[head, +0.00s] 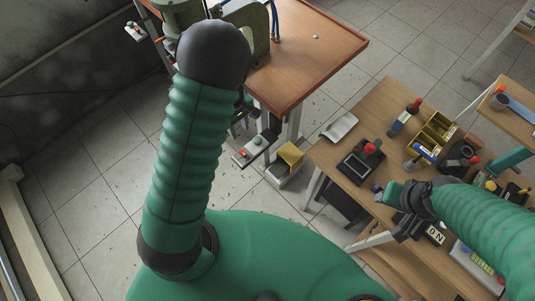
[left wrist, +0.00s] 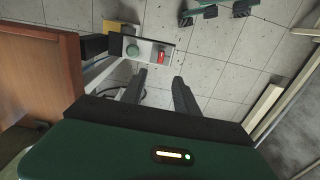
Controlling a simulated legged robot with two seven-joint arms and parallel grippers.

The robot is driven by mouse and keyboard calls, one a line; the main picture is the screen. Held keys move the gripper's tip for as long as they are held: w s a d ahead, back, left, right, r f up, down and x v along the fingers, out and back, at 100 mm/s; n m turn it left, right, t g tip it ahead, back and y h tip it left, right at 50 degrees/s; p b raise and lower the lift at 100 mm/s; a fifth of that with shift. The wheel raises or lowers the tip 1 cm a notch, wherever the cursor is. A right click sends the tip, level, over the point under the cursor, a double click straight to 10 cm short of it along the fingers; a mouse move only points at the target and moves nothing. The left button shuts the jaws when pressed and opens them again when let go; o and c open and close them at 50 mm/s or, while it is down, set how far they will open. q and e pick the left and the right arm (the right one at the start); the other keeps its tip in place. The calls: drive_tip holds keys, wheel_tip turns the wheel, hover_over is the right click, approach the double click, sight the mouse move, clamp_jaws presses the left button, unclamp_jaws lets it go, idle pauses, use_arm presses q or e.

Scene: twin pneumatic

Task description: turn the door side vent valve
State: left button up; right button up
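A small grey panel (head: 256,149) sticks out low by the leg of the brown table in the head view. It carries a red lever-like part (head: 242,153) and a round green knob (head: 258,140). In the left wrist view the panel (left wrist: 147,50) is just beyond my fingers, with the red part (left wrist: 161,57) and the green knob (left wrist: 132,50). I cannot tell if this is the door side one.
A similar fitting with a red part (head: 132,25) shows at the far left of the brown table (head: 310,45). A yellow bin (head: 290,155) is beside the nearer panel. The wooden table (head: 330,155) holds several small items. Tiled floor is clear toward the left wall.

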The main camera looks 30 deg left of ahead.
use_arm(q)
hover_over(241, 151)
wheel_tip(241, 151, down, 12)
drive_tip(key=shift+s+r, duration=0.1)
drive_tip(key=shift+s, duration=0.05)
drive_tip(key=f, duration=0.1)
drive_tip(key=d+f, duration=0.1)
drive_tip(key=f, duration=0.2)
drive_tip(key=shift+d+f, duration=0.15)
drive_tip(key=shift+d, duration=0.25)
drive_tip(key=shift+f, duration=0.3)
drive_tip(key=shift+a+f, duration=0.2)
drive_tip(key=shift+a, duration=0.1)
drive_tip(key=shift+a+f, duration=0.15)
drive_tip(key=shift+a, duration=0.55)
drive_tip(key=shift+c, duration=2)
drive_tip(key=shift+d, duration=0.25)
drive_tip(key=shift+c, duration=1.1)
drive_tip(key=shift+d, duration=0.4)
clamp_jaws()
drive_tip(key=shift+a, duration=0.25)
use_arm(e)
drive_tip(key=shift+s+a+r, duration=0.1)
drive_tip(key=shift+a+r, duration=0.15)
drive_tip(key=shift+a, duration=0.35)
drive_tip(key=shift+s+a+r, duration=0.1)
drive_tip(key=shift+a+r, duration=0.1)
drive_tip(key=shift+a, duration=0.35)
